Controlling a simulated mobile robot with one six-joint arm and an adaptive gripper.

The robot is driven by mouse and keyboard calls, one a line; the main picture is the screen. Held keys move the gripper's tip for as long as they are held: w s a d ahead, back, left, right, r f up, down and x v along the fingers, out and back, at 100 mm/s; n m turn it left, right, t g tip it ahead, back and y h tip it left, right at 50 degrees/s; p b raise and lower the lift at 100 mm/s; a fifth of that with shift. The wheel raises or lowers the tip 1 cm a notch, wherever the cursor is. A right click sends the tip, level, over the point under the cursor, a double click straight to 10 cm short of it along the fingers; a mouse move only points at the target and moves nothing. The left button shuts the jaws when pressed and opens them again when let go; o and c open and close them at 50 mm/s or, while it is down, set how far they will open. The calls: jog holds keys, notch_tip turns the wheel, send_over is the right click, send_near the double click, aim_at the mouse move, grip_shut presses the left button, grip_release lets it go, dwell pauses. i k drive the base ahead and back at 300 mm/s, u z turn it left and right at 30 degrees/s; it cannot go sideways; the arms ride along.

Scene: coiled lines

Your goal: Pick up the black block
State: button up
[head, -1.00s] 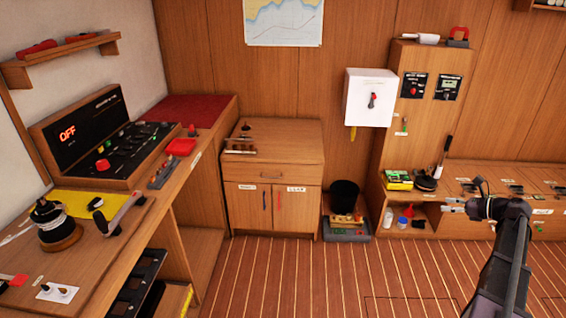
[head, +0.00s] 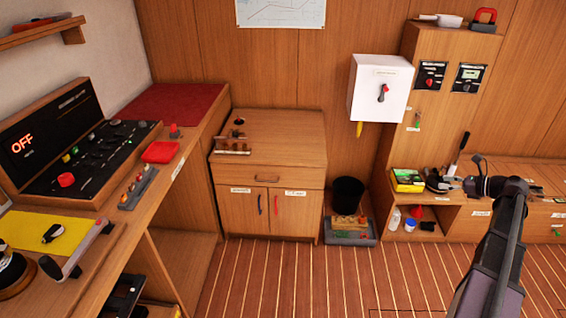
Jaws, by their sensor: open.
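A small black object (head: 54,233) with a pale part lies on the yellow mat (head: 22,232) on the left desk; it may be the black block, but I cannot tell for sure. My gripper (head: 447,183) is at the right, far from the mat, seen in front of the low cabinet. It is open and I see nothing held in it. It partly covers a dark round item (head: 434,182) on the cabinet top; I cannot tell whether they touch.
A control console (head: 90,160) and red tray (head: 161,152) stand farther back on the desk. A wooden cabinet (head: 268,180) and black bucket (head: 348,194) stand ahead. The striped floor (head: 300,285) between is clear.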

aim_at(47, 236)
jog(key=i, duration=1.75)
jog(key=u, duration=0.85)
jog(key=i, duration=0.75)
jog(key=u, duration=0.1)
